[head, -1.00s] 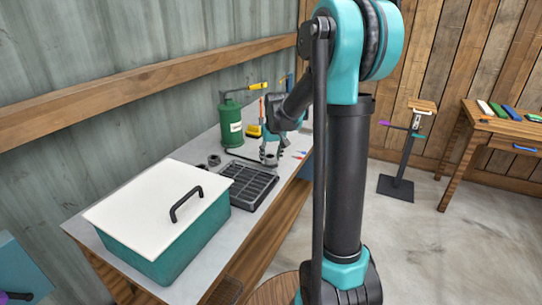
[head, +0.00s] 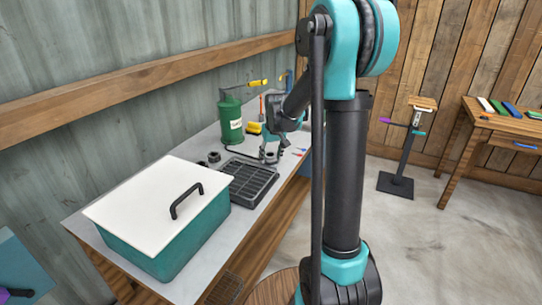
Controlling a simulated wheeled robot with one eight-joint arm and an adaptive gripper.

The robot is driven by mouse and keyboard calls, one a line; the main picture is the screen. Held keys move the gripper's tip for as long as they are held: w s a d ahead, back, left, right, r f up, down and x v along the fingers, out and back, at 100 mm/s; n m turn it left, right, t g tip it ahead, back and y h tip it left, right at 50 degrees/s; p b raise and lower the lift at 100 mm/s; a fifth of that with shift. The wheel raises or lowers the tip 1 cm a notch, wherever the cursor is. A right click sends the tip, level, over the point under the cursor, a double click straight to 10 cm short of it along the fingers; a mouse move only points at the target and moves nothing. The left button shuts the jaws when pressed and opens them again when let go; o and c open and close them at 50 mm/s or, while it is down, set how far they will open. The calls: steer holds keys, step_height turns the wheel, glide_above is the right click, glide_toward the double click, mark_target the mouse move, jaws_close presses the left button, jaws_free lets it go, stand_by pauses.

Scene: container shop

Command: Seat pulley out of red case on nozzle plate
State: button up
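My gripper (head: 269,155) points down over the bench, just beyond the black slotted tray. It is small in the head view, and I cannot tell whether its fingers are open or hold anything. I cannot make out a red case, a pulley or a nozzle plate with certainty. Small dark round parts (head: 214,157) sit on the bench at the left of the tray.
A teal box with a white lid (head: 145,203) and black handle stands at the bench's near end. Beyond it are the black slotted tray (head: 262,183), a green canister (head: 231,122) and a yellow item (head: 254,128). A wooden table (head: 507,124) stands far right.

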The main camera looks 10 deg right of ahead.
steer(key=o, duration=0.5)
steer(key=shift+c, duration=0.2)
steer(key=shift+r, duration=0.1)
steer(key=v, duration=1.1)
steer(key=shift+r, duration=0.4)
